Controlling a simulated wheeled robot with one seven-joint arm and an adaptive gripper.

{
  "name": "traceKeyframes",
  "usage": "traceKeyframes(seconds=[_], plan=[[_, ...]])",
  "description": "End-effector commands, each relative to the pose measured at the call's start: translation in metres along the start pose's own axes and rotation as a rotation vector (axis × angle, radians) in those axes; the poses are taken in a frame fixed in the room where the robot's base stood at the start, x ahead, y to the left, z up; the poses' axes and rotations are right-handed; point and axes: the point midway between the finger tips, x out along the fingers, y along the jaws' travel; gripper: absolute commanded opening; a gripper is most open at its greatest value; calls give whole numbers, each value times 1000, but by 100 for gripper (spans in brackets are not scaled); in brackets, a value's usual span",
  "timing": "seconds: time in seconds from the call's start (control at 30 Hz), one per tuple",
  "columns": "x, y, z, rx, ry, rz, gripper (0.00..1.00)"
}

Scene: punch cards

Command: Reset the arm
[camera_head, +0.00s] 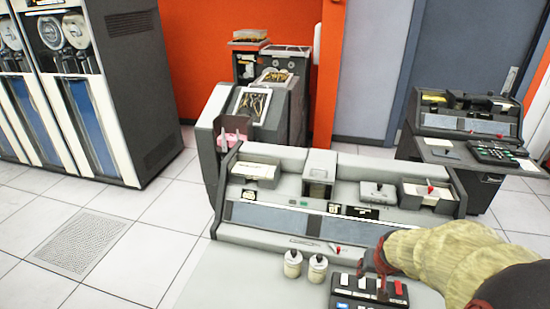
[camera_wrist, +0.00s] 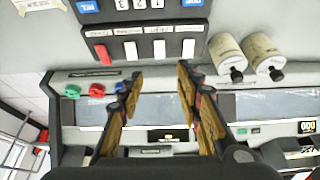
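My arm, in a tan padded cover, comes in from the lower right of the head view. My gripper (camera_head: 377,262) is over the front right part of a grey card punch machine (camera_head: 255,267), close to its switch panel. In the wrist view my gripper (camera_wrist: 160,78) has its two brown-padded fingers apart with nothing between them. Beyond the fingertips is the switch panel (camera_wrist: 145,46) with one red and several white switches. Whether the fingers touch the machine I cannot tell.
Two cream bottles (camera_head: 292,263) stand on the machine's desk, left of the switch panel. A card machine (camera_head: 262,110) stands behind, by the orange wall. A second console (camera_head: 465,130) is at the right and tape cabinets (camera_head: 75,85) at the left. Tiled floor (camera_head: 130,210) is free at left.

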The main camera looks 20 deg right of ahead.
Motion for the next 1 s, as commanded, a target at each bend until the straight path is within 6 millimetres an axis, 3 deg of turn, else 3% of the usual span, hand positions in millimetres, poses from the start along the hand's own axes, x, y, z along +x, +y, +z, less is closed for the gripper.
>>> traceKeyframes(seconds=[0.17,0.27,0.33,0.67,0.9,1.0], plan=[[0,-1,13,14,-46,-4,35],[-3,-3,39,22,-126,-8,35],[-17,-5,54,27,-173,-11,35],[-125,-65,89,-137,-205,-62,35],[-210,-114,110,-343,-81,-144,35],[-237,-133,111,-413,-2,-191,35]])
